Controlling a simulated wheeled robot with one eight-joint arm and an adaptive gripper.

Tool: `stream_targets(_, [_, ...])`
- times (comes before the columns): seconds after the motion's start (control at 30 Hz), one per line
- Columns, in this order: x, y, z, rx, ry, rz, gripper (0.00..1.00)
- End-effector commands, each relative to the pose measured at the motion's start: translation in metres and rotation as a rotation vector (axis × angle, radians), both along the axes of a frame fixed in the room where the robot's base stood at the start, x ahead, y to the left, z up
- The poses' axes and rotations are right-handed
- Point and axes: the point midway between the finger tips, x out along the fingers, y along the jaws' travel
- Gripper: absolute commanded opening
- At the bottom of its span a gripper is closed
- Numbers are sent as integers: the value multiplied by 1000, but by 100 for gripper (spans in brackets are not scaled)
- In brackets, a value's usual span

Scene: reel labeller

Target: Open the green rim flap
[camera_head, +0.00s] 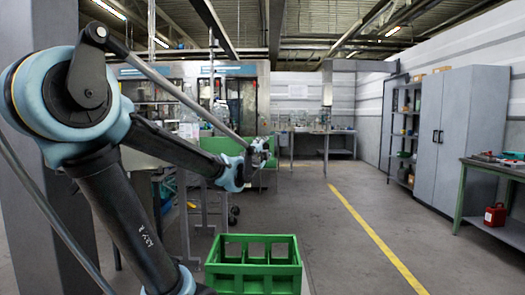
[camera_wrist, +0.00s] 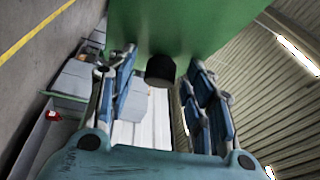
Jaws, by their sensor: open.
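A green panel (camera_wrist: 190,25), which looks like the green rim flap, fills the top of the wrist view. A dark round knob (camera_wrist: 160,69) sticks out from its edge. My gripper (camera_wrist: 165,90) is open, with one blue-padded finger on each side of the knob. I see gaps beside the knob; whether either finger touches it I cannot tell. In the head view, my gripper (camera_head: 264,152) is small, in front of the green panel (camera_head: 222,146), and hides part of it. The knob cannot be made out there.
A green crate (camera_head: 254,272) stands at the front, below my arm. A grey cabinet (camera_head: 458,135) and a workbench (camera_head: 500,185) with a red can (camera_head: 495,216) stand at the right. The floor along the yellow line (camera_head: 375,238) is clear.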

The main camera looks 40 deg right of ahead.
Motion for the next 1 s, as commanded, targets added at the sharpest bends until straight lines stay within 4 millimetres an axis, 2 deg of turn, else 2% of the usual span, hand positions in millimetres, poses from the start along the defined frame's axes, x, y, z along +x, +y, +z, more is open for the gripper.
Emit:
stream_targets(0.5, [-34, 44, -8, 1, 0, -1, 48])
stream_targets(1.0, [-62, 81, -14, -1, 2, -1, 48])
